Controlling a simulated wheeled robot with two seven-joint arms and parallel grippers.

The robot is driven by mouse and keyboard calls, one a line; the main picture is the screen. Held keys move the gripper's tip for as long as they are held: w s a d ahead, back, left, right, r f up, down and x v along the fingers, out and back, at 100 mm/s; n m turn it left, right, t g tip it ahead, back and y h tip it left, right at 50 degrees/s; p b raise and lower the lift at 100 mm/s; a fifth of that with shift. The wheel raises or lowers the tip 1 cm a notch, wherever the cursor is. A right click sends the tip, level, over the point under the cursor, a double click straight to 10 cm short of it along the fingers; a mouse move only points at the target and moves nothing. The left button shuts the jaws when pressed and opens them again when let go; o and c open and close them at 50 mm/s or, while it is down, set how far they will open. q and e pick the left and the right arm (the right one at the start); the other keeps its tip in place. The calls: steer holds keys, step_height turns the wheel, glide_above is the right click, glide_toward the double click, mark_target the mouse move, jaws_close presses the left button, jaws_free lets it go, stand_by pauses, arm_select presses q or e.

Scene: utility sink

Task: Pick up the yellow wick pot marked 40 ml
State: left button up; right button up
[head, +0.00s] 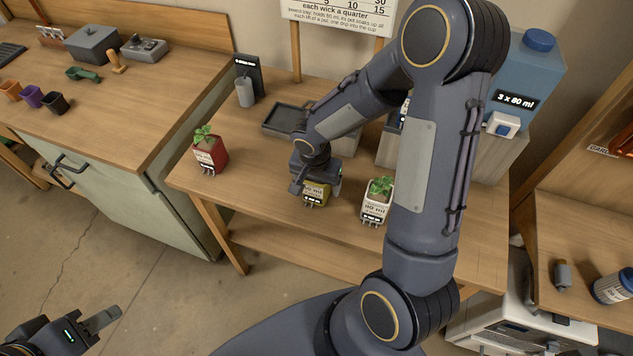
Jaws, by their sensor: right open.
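The yellow wick pot (316,196) stands on the wooden table near its front edge. Its label ends in "ml", but the number is partly hidden and hard to read. My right gripper (315,184) is over the pot from above and behind, open, with a finger near each side of it. Whether the fingers touch the pot cannot be told. The gripper hides the pot's top and any plant in it. My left gripper (99,320) is low at the bottom left, over the floor and away from the table; its jaw opening is not clear.
A red pot (211,157) with a plant stands to the left, a white pot (375,211) with a plant to the right. A dark tray (283,121) and grey cup (245,93) are behind. A blue water tank (531,72) stands at the back right. My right arm hides part of the table.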

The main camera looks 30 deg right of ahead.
steer(key=c, duration=1.2)
